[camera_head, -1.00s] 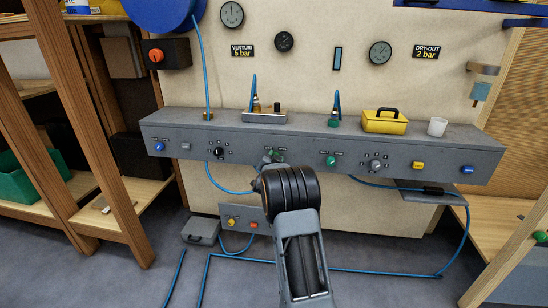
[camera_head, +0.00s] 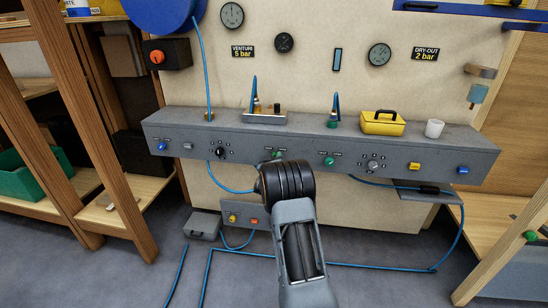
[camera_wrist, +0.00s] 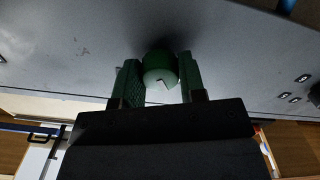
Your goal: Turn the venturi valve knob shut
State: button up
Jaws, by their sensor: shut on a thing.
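A round green knob (camera_wrist: 160,66) with a pale mark on its face sits on the grey panel face in the wrist view. My gripper (camera_wrist: 159,82) has one dark green finger on each side of it and is shut on it. In the head view this knob (camera_head: 277,154) shows just above my black wrist, on the front of the grey console (camera_head: 300,179). My fingers are mostly hidden behind the wrist there. The knob's labels are too small to read.
A second green knob (camera_head: 329,160) and a grey dial (camera_head: 373,165) are to the right. A black dial (camera_head: 219,152) is to the left. A yellow box (camera_head: 383,124) and a white cup (camera_head: 434,128) stand on the console. Blue hoses run below it.

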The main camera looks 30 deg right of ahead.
jog(key=shift+r+n+p, duration=0.1)
jog(key=shift+n+p, duration=0.3)
jog(key=shift+n, duration=0.7)
jog(key=o, duration=0.9)
jog(key=p+v, duration=0.2)
jog(key=v, duration=1.1)
jog(key=shift+s+a, duration=0.25)
jog(key=shift+s, duration=0.1)
